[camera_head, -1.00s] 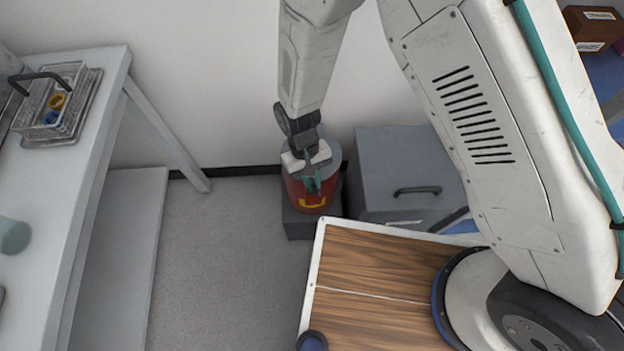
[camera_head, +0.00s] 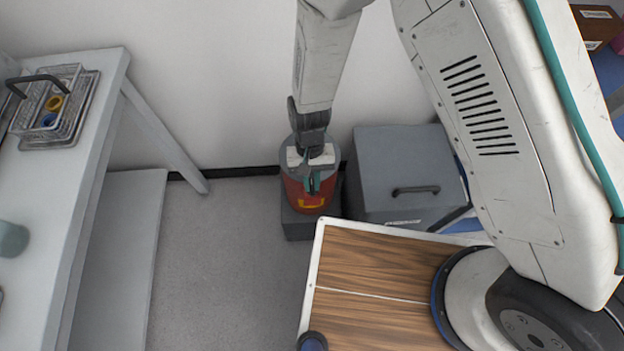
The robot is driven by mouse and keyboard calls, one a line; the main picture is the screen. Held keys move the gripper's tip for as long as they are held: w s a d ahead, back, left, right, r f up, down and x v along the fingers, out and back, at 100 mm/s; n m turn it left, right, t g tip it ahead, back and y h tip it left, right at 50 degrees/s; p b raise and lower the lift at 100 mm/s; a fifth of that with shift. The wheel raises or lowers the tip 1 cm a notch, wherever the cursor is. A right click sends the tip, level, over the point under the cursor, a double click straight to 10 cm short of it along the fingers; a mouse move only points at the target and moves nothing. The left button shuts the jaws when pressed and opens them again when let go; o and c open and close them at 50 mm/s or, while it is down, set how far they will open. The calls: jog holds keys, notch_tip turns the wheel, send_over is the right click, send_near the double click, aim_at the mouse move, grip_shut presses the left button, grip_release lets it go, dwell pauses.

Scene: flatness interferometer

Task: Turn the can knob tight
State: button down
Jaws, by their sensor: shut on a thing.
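The can (camera_head: 297,187) is red with a grey top and a yellow mark on its front. It stands upright on a dark grey block by the wall. My gripper (camera_head: 312,181) is over the can's top, pointing down, with its teal fingers close together at the can's near side. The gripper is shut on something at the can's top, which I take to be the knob. The knob itself is hidden by the fingers and the gripper body.
A grey box (camera_head: 393,172) with a dark handle stands just right of the can. A light grey bench (camera_head: 60,215) at left carries a wire basket (camera_head: 50,108). My wood-topped base fills the lower right. The floor (camera_head: 220,260) between bench and base is clear.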

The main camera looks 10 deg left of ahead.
jog(key=c, duration=1.4)
grip_release()
jog(key=shift+c, duration=0.2)
jog(key=shift+r, duration=0.1)
jog(key=v, duration=0.7)
jog(key=shift+r, duration=0.3)
jog(key=shift+w, duration=0.15)
jog(key=s+d+r+n, duration=0.1)
jog(key=d+r, duration=0.7)
jog(key=r, duration=0.3)
jog(key=s+d+r, duration=0.1)
jog(key=d+r, duration=0.8)
jog(key=r, duration=0.3)
jog(key=s+d+r+m+t+y, duration=0.1)
jog(key=s+d+r+m+t, duration=0.3)
jog(key=d+r, duration=1)
jog(key=s+d+t, duration=0.1)
jog(key=s+d, duration=0.1)
jog(key=s, duration=0.1)
jog(key=shift+s+d+r+t, duration=0.2)
jog(key=shift+s+r+t, duration=0.1)
jog(key=shift+t, duration=0.1)
